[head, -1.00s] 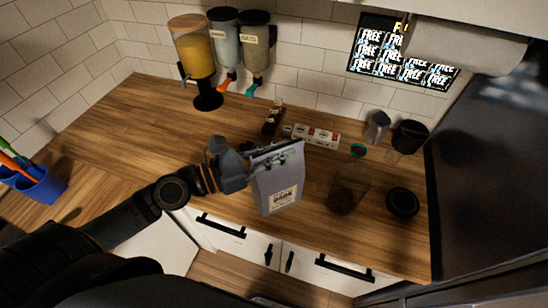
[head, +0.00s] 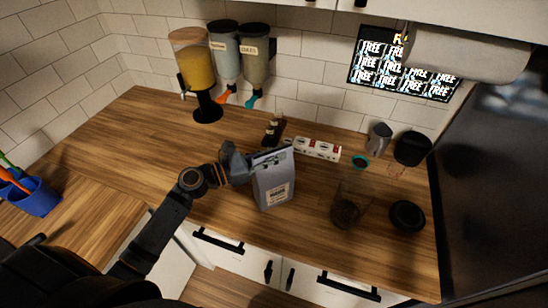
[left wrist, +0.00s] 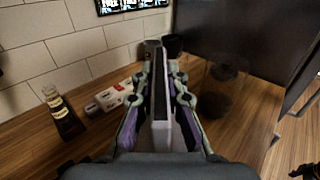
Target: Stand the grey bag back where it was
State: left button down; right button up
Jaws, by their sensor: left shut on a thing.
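The grey bag (head: 273,187), with a pale label on its front, is nearly upright over the wooden counter near its front edge. I cannot tell whether its base touches the wood. My left gripper (head: 256,163) is shut on the top of the bag from the left. In the left wrist view the fingers press on both sides of the bag's narrow top (left wrist: 160,110), and they hide much of it. My right gripper is not in view.
A clear container with dark contents (head: 345,212) stands right of the bag, with a round black lid (head: 407,215) beyond. A dark bottle (head: 272,131) and white-red box (head: 317,149) are behind. The counter (head: 130,150) is clear to the left.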

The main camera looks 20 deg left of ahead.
pick_arm(q)
jog(key=shift+w+f, duration=0.1)
jog(key=shift+f, duration=0.4)
jog(key=shift+f, duration=0.15)
jog(key=c, duration=1.4)
grip_release()
